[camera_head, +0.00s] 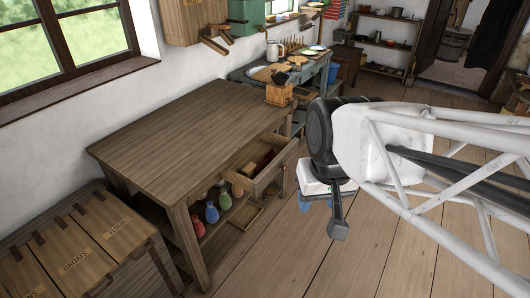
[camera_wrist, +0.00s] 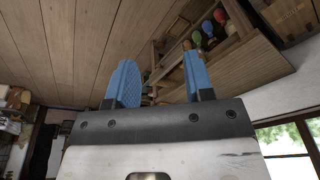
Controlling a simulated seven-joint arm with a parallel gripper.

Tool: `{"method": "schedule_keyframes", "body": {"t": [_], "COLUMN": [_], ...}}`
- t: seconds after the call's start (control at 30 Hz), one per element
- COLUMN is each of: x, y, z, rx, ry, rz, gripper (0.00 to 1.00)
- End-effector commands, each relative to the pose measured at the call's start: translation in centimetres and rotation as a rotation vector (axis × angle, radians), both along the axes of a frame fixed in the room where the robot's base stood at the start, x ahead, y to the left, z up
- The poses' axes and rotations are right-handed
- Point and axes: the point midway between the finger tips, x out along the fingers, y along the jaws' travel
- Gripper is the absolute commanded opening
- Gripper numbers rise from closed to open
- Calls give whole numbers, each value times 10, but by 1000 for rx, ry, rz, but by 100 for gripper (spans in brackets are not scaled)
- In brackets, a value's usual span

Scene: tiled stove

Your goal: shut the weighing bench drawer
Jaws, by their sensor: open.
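The weighing bench (camera_head: 190,135) is a brown wooden table against the wall in the head view. Its drawer (camera_head: 272,172) stands pulled out at the bench's right end, with something reddish brown inside. My gripper (camera_head: 308,206) is to the right of the drawer, apart from it, and partly hidden by my arm. In the wrist view my gripper (camera_wrist: 158,82) shows two blue fingers spread apart with nothing held between them. That view looks upside down, with the bench (camera_wrist: 245,70) at upper right.
Several coloured bottles (camera_head: 211,212) stand on the shelf under the bench. Labelled crates (camera_head: 85,245) stand at lower left. A blue worktable (camera_head: 312,70) with dishes is behind the bench. The plank floor (camera_head: 270,265) in front is clear.

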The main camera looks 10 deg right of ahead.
Motion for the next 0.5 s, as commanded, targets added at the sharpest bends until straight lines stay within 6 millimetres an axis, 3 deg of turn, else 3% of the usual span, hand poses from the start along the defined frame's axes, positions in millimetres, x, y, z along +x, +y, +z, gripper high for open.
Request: {"method": "schedule_keyframes", "body": {"t": [0.03,0.3,0.5], "x": [4,35,63], "y": [1,11,18], "z": [-3,-21,-36], "rx": [17,159,285], "ry": [18,140,240], "rz": [-14,-122,-219], "gripper": [40,0,0]}}
